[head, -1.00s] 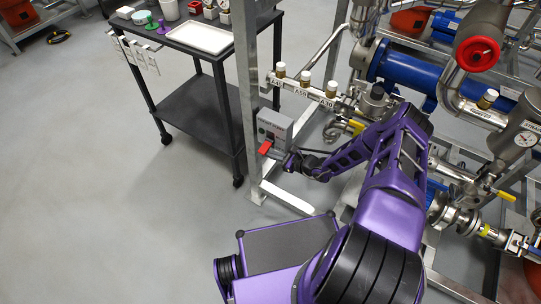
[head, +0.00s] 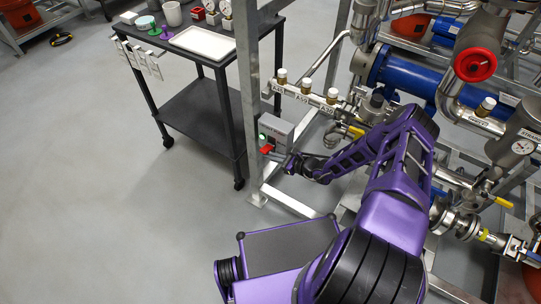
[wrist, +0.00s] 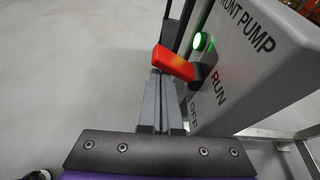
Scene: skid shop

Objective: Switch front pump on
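The front pump control box (head: 275,128) is grey and mounted on the frame post. In the wrist view its face (wrist: 255,65) reads FRONT PUMP, RUN and OFF. A green lamp (wrist: 198,41) is lit there and also shows in the head view (head: 262,136). The red switch handle (wrist: 173,64) sticks out leftward from its dark pivot, close to level; it also shows in the head view (head: 267,149). My gripper (wrist: 160,78) has its fingers together, with the tips at the handle's underside, touching or nearly so. The handle hides the exact contact.
A dark cart (head: 200,100) with a white tray (head: 203,42) stands behind left of the box. Pipes with brass-topped fittings (head: 303,86) and a blue cylinder (head: 410,75) lie right. The floor (head: 100,200) at left is clear.

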